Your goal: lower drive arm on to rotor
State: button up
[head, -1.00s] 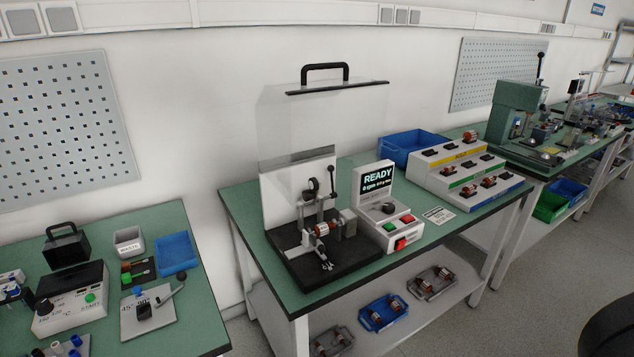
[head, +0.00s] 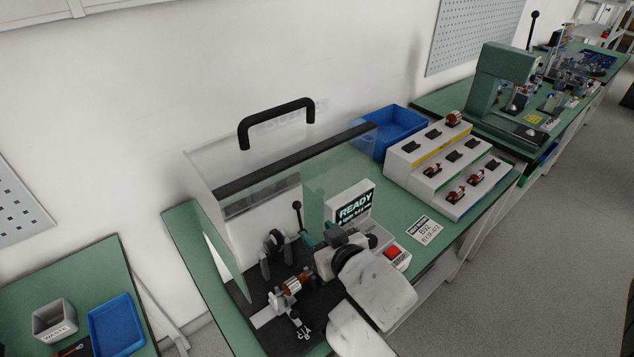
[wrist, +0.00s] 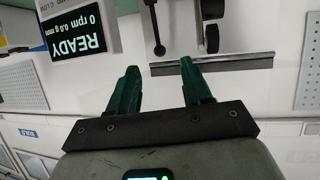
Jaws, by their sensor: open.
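The copper-wound rotor (head: 296,284) lies across its supports on the black base of the tester. The drive arm (head: 275,242), with a dark round end, stands raised behind the rotor and apart from it. A thin lever with a black knob (head: 297,206) rises beside it. In the wrist view the lever knob (wrist: 159,50) shows just beyond the gap between my fingertips, and part of the drive arm (wrist: 211,38) is to its right. My gripper (wrist: 160,76) has teal fingers, open and empty. In the head view my gripper (head: 316,238) is right of the lever; my wrist partly hides the tester.
A clear guard with a black handle (head: 277,121) stands above the tester. The READY display (head: 354,205) and red button (head: 393,252) are close beside my wrist. A stepped rotor rack (head: 450,160) and blue bin (head: 392,134) stand further right.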

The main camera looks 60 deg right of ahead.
aim_at(298, 210)
jog(key=x, duration=0.3)
jog(key=p+x, duration=0.1)
jog(key=x, duration=0.3)
jog(key=p+x, duration=0.1)
jog(key=x, duration=0.3)
jog(key=shift+w+d+r, duration=0.1)
jog(key=shift+d+r, duration=0.2)
jog(key=shift+r, duration=0.05)
grip_shut()
